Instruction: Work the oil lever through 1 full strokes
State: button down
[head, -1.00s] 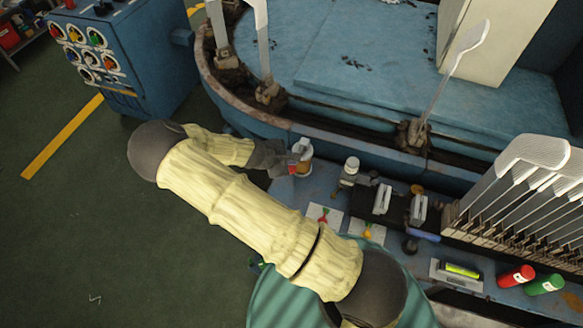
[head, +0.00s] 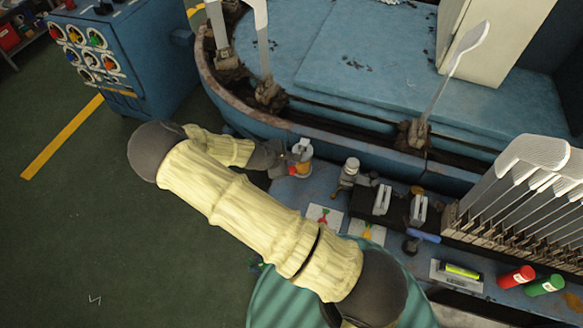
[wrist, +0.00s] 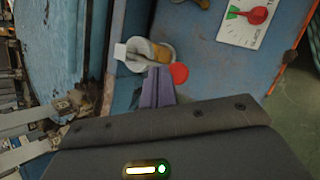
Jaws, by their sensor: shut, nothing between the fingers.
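A small oiler (head: 303,158), white with an amber part, stands at the left end of the blue bench. In the wrist view the oiler (wrist: 150,52) shows a pale arm across its top. A round red knob (wrist: 179,73) lies just right of my fingertips; I take it for the oil lever's end, but the lever's shaft is hidden. My gripper (head: 284,163) is beside the oiler in the head view. In the wrist view my gripper (wrist: 158,80) has its purple fingers together and empty, close to the knob. I cannot tell whether they touch it.
A grey-white fitting (head: 350,172), two gauge cards (head: 324,216) and a blue-handled part (head: 424,236) are right of the oiler. Several upright sock boards (head: 530,160) stand at right. The round blue machine's rim (head: 250,122) runs close behind the oiler.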

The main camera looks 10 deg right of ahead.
jog(key=shift+f, duration=0.1)
dwell(0.7)
jog(key=shift+s+f, duration=0.1)
jog(key=shift+f, duration=0.2)
jog(key=shift+s+a+f+b, duration=0.1)
jog(key=shift+f+b, duration=0.55)
jog(key=shift+f, duration=0.5)
jog(key=shift+s+a+f+b, duration=0.1)
jog(key=shift+f+b, duration=0.55)
jog(key=shift+f, duration=0.5)
dwell(2.9)
jog(key=shift+r, duration=0.1)
dwell(0.4)
jog(key=shift+w+d+r+p, duration=0.15)
jog(key=shift+r+p, duration=0.95)
jog(key=shift+r, duration=0.25)
jog(key=shift+w+d+r+p, duration=0.1)
jog(key=shift+r+p, duration=1)
jog(key=shift+r, duration=0.2)
